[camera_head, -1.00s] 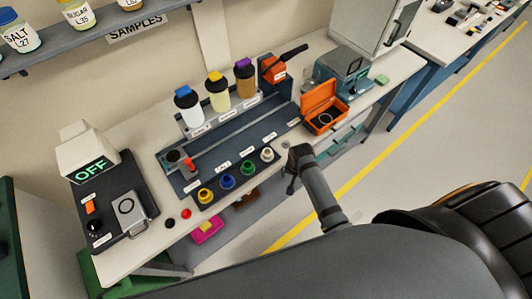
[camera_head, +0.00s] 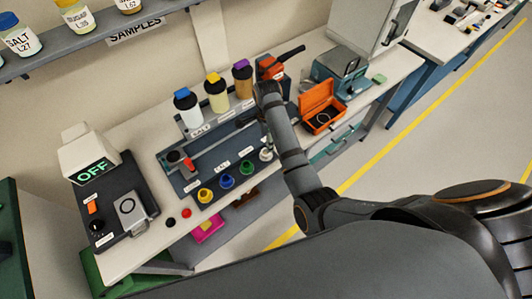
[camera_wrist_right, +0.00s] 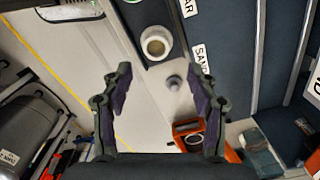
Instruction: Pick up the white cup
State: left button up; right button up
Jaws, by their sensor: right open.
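The white cup (camera_head: 266,154) stands in the right-hand end of the dark tray's front row, partly beside my right arm in the head view. It also shows in the right wrist view (camera_wrist_right: 157,44), seen from above, with a tan inside. My right gripper (camera_wrist_right: 160,75) is open and empty, its two fingers spread apart. In the wrist view the cup lies beyond the fingertips, roughly in line with the gap between them. In the head view my right arm reaches over the tray and the fingers are hard to make out. My left gripper is not in view.
Blue (camera_head: 227,181) and yellow (camera_head: 205,195) cups stand left of the white one. Several capped bottles (camera_head: 188,106) stand behind. A small grey knob (camera_wrist_right: 174,82) shows between the fingers. An open orange box (camera_head: 322,112) lies to the right.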

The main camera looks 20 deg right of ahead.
aim_at(266, 154)
jog(key=shift+f, duration=0.95)
jog(key=shift+s+a+f+p, duration=0.1)
jog(key=shift+s+f+p, duration=0.1)
jog(key=shift+p, duration=0.2)
jog(key=f, duration=0.2)
jog(key=f+p, duration=0.1)
jog(key=f, duration=0.1)
jog(key=shift+s+a, duration=0.15)
jog(key=shift+a, duration=0.05)
jog(key=shift+f, duration=0.35)
grip_shut()
jog(key=shift+r, duration=0.15)
